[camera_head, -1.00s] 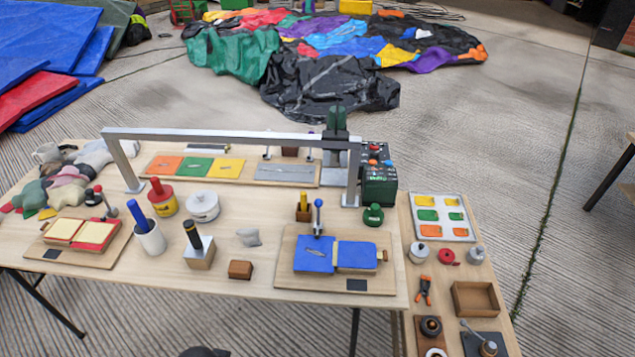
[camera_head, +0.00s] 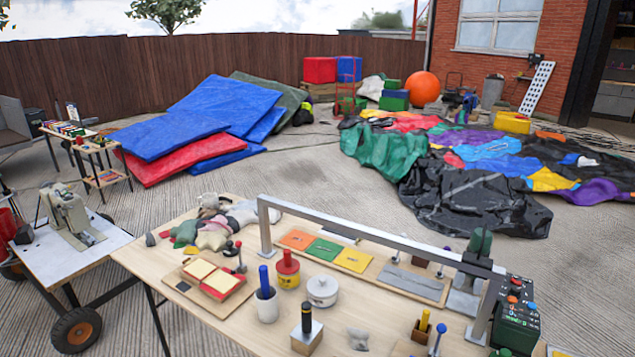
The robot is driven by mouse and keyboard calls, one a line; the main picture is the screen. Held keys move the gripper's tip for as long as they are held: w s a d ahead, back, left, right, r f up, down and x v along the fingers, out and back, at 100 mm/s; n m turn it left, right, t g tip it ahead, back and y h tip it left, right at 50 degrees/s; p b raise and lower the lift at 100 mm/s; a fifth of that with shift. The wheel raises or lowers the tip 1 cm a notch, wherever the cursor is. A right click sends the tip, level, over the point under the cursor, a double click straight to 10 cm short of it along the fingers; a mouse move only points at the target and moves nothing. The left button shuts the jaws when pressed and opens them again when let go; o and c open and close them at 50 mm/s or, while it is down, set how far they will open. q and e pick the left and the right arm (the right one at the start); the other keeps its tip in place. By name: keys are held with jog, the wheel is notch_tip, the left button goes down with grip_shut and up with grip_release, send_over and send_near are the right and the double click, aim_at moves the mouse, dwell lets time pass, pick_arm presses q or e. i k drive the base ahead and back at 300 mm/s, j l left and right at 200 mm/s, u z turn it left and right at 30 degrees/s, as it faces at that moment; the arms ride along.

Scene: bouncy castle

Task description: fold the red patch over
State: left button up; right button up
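A small wooden board (camera_head: 183,288) lies at the left of the long table. On it are two cream panels, one to the left (camera_head: 199,269) and one to the right (camera_head: 220,283). Red material (camera_head: 232,291), which looks like the red patch, shows around the right panel's edges. A small stand with a red knob (camera_head: 239,266) rises behind the board. Neither of my grippers is in view.
A blue-handled tool in a white cup (camera_head: 267,309), a red-and-yellow pot (camera_head: 288,271) and a lidded white pot (camera_head: 322,292) stand right of the board. Soft cloth shapes (camera_head: 213,238) lie behind it. A metal arch (camera_head: 375,234) spans the table.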

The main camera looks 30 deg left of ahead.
aim_at(200, 269)
jog(key=j+z, duration=0.1)
jog(key=j, duration=0.7)
jog(key=j+z, duration=0.1)
jog(key=j, duration=0.7)
jog(key=j+z, duration=0.1)
jog(key=j, duration=1.45)
jog(key=j+z, duration=0.15)
jog(key=j, duration=0.65)
jog(key=k+j+z, duration=0.1)
jog(key=j, duration=0.7)
jog(key=k+j+z, duration=0.1)
jog(key=j, duration=0.7)
